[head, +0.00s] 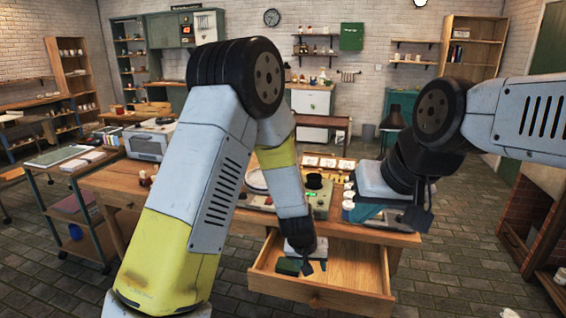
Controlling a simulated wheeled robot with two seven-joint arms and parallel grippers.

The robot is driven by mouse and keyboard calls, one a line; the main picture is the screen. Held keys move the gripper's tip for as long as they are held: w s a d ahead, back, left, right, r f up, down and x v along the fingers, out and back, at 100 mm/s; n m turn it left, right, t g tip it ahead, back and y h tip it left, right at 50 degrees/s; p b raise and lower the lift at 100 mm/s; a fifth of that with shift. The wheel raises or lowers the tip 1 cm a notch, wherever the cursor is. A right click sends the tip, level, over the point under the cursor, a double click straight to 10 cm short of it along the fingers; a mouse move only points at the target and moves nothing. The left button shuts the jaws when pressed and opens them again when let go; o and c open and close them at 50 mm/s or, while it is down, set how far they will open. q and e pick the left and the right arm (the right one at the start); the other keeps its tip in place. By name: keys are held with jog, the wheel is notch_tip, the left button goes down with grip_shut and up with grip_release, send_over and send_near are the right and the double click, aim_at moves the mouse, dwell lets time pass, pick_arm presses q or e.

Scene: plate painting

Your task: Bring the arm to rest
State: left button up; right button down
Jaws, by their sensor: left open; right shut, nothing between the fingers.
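My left arm crosses the middle of the head view, and its gripper (307,266) points down over the open drawer (350,272) of the wooden table. The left gripper is small and dark here; it is open, and I see nothing held in it. A dark green item (287,266) lies in the drawer beside it; whether they touch is unclear. My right arm comes in from the right, and its gripper (416,222) hangs above the table's right end. It is shut with nothing in it. Its fingertips are hard to make out.
The wooden table (385,238) holds a green-grey device (322,198), a black round piece (314,181), small jars (348,211) and a teal cloth (368,214). A shelf cart (72,166) stands at left.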

pick_arm(q)
jog(key=a+r+h, duration=0.1)
jog(key=a+r, duration=0.4)
jog(key=r, duration=0.9)
jog(key=s+a+r+n+t+y, duration=0.1)
jog(key=s+a+r+t, duration=0.1)
jog(key=s+a+r, duration=1.5)
jog(key=shift+s+a+n, duration=0.4)
jog(key=shift+s+a, duration=0.15)
jog(key=shift+s, duration=0.25)
